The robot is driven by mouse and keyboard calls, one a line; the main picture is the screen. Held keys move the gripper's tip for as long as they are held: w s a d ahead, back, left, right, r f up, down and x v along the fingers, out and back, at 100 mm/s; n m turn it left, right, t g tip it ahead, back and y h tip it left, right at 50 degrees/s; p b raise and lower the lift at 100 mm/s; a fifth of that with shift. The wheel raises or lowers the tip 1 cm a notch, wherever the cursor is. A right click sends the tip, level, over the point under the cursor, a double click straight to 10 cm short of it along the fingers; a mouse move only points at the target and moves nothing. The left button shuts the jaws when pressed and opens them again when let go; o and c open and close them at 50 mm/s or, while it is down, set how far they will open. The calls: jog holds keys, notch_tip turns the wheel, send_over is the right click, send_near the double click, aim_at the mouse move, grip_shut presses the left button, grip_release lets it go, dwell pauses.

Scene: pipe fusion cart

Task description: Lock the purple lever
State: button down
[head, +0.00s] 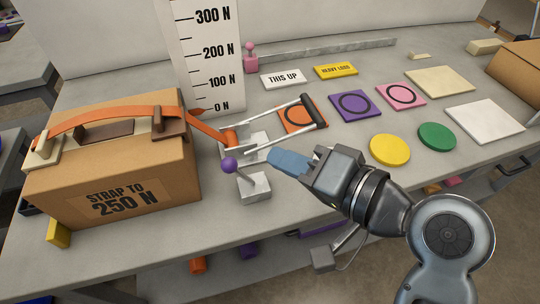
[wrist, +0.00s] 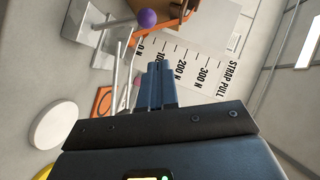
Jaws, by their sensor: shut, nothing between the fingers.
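The purple lever has a round purple knob (head: 229,164) on a grey shaft that leans left from a grey block base (head: 255,188) near the bench's front. The knob also shows at the top of the wrist view (wrist: 147,18), with its shaft running left to the grey base. My gripper (head: 272,157) has blue fingers that are closed together and empty. In the head view it is to the right of the knob, apart from it, with its tips pointing left. In the wrist view the fingertips (wrist: 160,66) appear below the knob, with a gap between.
A cardboard box (head: 120,175) under an orange strap (head: 120,115) stands at left. A ratchet with a long black-gripped handle (head: 313,112) is just behind my gripper. A force scale board (head: 212,50) stands behind. Yellow (head: 389,149) and green discs (head: 437,137) lie at right.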

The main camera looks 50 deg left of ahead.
jog(key=v, duration=0.6)
jog(key=shift+d+b, duration=0.2)
jog(key=shift+b, duration=0.1)
jog(key=d+f+m+t+h, duration=0.2)
jog(key=d+f+m+t, duration=0.5)
jog(key=d+f+t, duration=0.4)
jog(key=s+d+f+m+t+h, duration=0.35)
jog(key=d+f+h, duration=0.2)
jog(key=d, duration=0.55)
jog(key=s+d+r+n+t+h, duration=0.1)
jog(key=s+d+r+n+h, duration=0.1)
jog(key=s+d, duration=0.5)
jog(key=s+d+r+n+t+h, duration=0.1)
jog(key=s+d+r+h, duration=0.4)
jog(key=s, duration=0.5)
jog(key=shift+s+d+r+n+t, duration=0.4)
jog(key=shift+d+r, duration=0.2)
jog(key=shift+d, duration=0.5)
